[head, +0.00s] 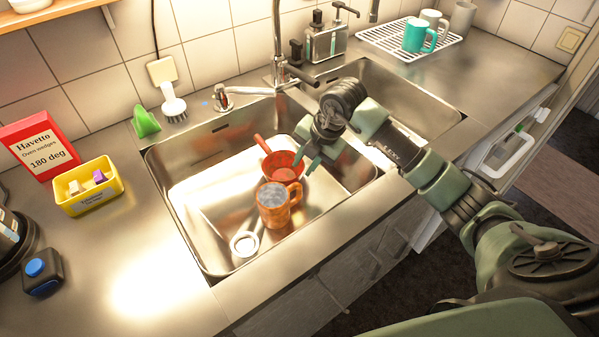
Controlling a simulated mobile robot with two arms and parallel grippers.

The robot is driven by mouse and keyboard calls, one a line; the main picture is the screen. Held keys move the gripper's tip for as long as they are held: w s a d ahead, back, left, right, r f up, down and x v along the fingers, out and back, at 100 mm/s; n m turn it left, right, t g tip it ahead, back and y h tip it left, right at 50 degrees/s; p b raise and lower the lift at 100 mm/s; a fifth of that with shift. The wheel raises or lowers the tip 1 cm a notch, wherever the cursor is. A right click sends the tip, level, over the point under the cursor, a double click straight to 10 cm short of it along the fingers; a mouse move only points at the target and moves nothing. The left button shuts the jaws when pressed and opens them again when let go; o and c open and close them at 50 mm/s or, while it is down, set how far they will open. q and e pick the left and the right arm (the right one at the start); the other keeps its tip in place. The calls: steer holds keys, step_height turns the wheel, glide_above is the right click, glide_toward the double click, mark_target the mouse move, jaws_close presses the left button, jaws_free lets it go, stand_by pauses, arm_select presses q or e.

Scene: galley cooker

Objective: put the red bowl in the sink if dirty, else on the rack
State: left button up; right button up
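The red bowl (283,173) is in the left basin of the sink (190,215), behind an orange mug (273,206) that hides part of it. A red handle-like piece (261,143) sticks up at its back left; I cannot tell what it belongs to. Whether the bowl is dirty is too small to tell. My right gripper (306,163) is at the bowl's right rim, its fingertips apart; contact is unclear. The white wire rack (377,41) stands on the counter at the back right. My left gripper is not in view.
A ladle-like utensil (244,243) lies in the left basin. The right basin (385,90) looks mostly clear. A teal mug (417,35) and other cups occupy the rack's right part. The faucet (277,45) rises behind the sink. A yellow box (90,188) stands left.

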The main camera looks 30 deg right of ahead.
steer(key=v, duration=0.5)
steer(key=shift+d+r, duration=0.1)
steer(key=shift+r, duration=0.1)
